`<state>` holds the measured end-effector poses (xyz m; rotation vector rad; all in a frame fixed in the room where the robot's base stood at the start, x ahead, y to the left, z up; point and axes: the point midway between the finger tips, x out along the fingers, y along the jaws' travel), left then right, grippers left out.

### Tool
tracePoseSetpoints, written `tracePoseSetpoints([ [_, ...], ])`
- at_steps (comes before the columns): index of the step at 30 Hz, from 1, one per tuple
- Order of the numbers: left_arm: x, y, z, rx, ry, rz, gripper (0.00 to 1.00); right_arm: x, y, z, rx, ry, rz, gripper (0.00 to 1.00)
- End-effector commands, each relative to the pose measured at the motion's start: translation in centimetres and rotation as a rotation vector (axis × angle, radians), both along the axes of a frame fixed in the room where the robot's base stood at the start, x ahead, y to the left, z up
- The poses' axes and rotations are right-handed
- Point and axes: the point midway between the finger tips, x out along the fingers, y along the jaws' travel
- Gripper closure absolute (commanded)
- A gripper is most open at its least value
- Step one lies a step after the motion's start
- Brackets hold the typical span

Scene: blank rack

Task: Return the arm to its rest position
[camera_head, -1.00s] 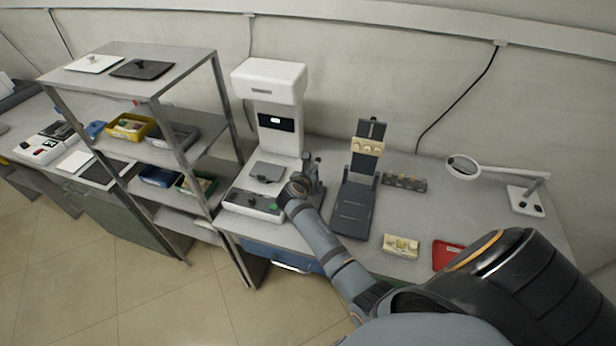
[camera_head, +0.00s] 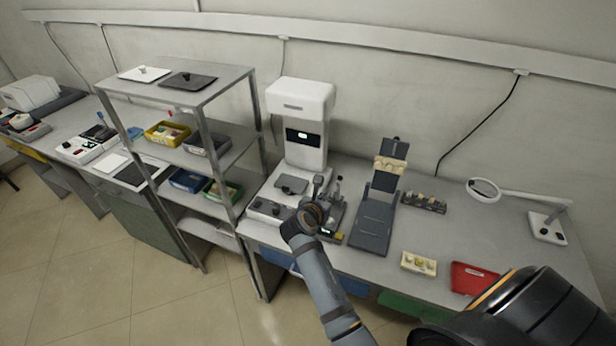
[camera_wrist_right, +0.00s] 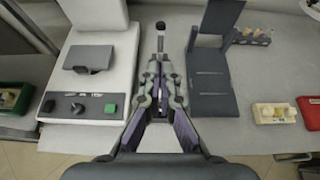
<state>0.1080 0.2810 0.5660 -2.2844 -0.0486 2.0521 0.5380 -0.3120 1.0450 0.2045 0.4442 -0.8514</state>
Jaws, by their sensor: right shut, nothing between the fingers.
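My right gripper (camera_head: 326,186) reaches over the workbench (camera_head: 455,255) from the lower right, between the white machine (camera_head: 302,108) and the dark inclined stand (camera_head: 374,222). In the right wrist view the gripper (camera_wrist_right: 160,30) is shut, with nothing held between its fingertips. The white machine (camera_wrist_right: 92,80) is left of it there and the dark stand (camera_wrist_right: 212,75) is right of it. My left gripper is not in view.
A metal shelf (camera_head: 220,77) with bins stands left of the machine. A cream block (camera_head: 418,264), a red tray (camera_head: 474,278) and a magnifier lamp (camera_head: 547,228) are on the bench to the right.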

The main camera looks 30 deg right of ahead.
Motion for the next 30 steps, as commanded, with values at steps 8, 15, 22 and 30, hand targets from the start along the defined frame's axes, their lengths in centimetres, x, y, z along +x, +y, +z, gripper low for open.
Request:
tracePoseSetpoints([
  [8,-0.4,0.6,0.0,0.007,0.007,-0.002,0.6,-1.2,-0.4,-0.7,0.1,-0.063,-0.063,1.0],
  [15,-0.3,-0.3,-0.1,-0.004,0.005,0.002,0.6,-9.7,-0.2,-4.5,0.792,-0.457,-0.59,1.0],
  [22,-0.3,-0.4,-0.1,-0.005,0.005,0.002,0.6,-15.7,2.7,-5.5,1.226,-0.653,-1.08,1.0],
  [30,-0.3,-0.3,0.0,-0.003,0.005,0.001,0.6,-20.6,6.1,-5.2,1.444,-0.727,-1.516,1.0],
])
